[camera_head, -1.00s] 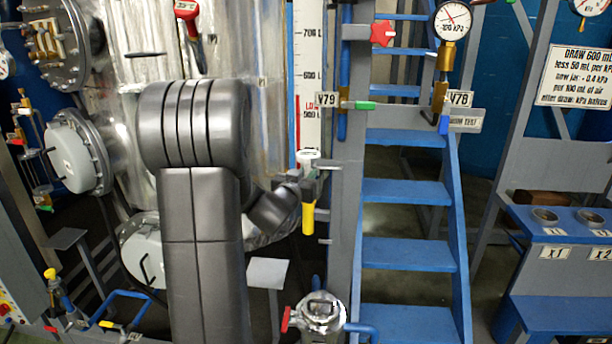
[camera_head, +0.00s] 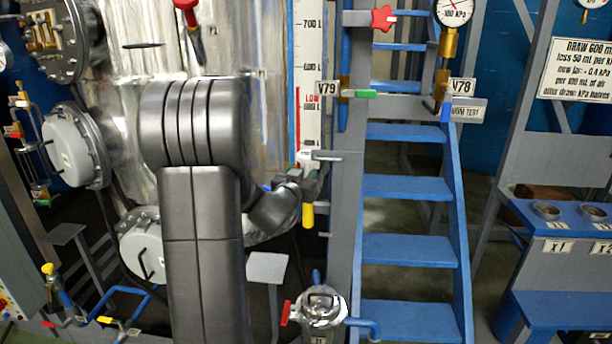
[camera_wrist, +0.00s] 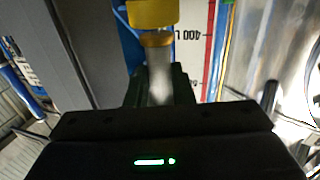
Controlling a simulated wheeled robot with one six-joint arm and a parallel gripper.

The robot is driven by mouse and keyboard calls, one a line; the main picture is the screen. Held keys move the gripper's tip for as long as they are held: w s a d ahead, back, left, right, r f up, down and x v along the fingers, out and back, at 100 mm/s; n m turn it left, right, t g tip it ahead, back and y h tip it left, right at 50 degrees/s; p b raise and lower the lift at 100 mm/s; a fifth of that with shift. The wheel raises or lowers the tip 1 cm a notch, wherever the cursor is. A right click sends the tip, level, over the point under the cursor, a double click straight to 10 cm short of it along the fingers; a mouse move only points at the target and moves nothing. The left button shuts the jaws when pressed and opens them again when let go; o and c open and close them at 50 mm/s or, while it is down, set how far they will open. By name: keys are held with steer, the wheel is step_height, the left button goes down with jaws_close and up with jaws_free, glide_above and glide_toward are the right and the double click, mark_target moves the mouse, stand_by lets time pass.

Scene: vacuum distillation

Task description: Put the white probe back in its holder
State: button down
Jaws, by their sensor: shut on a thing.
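The white probe (camera_wrist: 160,82) stands between the dark fingers of my gripper (camera_wrist: 160,100) in the wrist view. An orange ring and a wider yellow part (camera_wrist: 152,12) lie beyond it there. In the head view my gripper (camera_head: 309,184) is shut around the probe at the left of the grey post. The probe's white top (camera_head: 305,158) shows above the fingers and a yellow end (camera_head: 308,215) below them. It looks roughly upright. I cannot make out its holder for certain. The fingers hide the probe's middle.
The grey post (camera_head: 346,220) with short bracket arms stands close at the right of my gripper. A white scale strip (camera_head: 308,45) and silver tank (camera_head: 265,50) are behind. A metal vessel (camera_head: 321,302) stands below. Blue steps (camera_head: 408,188) are further right.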

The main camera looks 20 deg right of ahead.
steer(key=shift+f+b, duration=0.3)
steer(key=shift+f, duration=0.1)
steer(key=c, duration=1.2)
jaws_free()
steer(key=shift+o, duration=0.2)
steer(key=v, duration=1.3)
steer(key=shift+s+a+b, duration=0.25)
steer(key=shift+s+b, duration=0.1)
steer(key=shift+b, duration=0.1)
